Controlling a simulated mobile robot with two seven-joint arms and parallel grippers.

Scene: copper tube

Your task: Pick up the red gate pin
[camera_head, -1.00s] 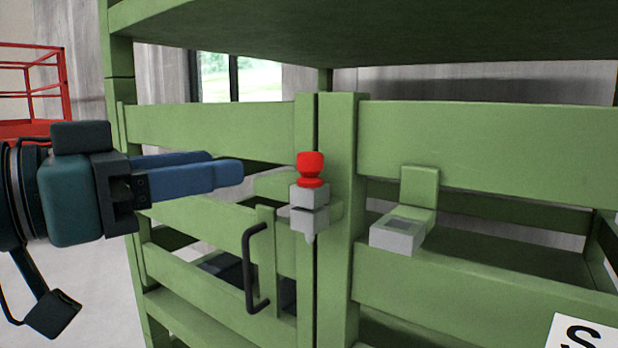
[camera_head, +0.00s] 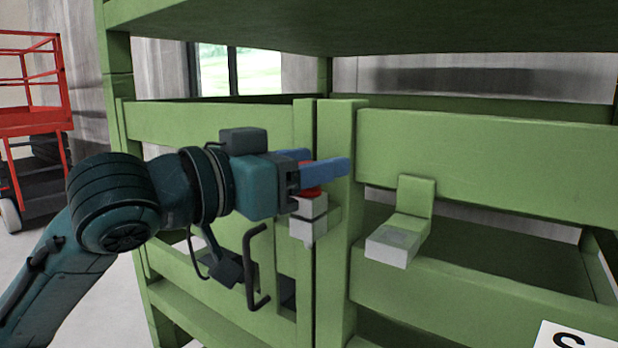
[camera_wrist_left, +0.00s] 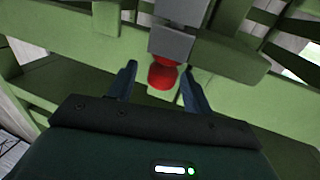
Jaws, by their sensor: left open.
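The red gate pin (camera_head: 311,192) stands in a grey latch block (camera_head: 308,217) on the green gate, mostly hidden behind my fingers in the head view. In the left wrist view the red knob of the pin (camera_wrist_left: 162,76) shows between my fingertips, with the grey block (camera_wrist_left: 172,42) beyond it. My left gripper (camera_head: 335,168) is open, with its blue fingers on either side of the knob. In the left wrist view the gripper (camera_wrist_left: 157,80) shows a gap on both sides of the knob. My right gripper is not in view.
A black handle (camera_head: 254,268) is on the gate below my left gripper. An empty grey bracket with a green back (camera_head: 392,243) sits on the rail to the right. A green post (camera_head: 338,235) stands close by, and a green shelf (camera_head: 380,25) is overhead.

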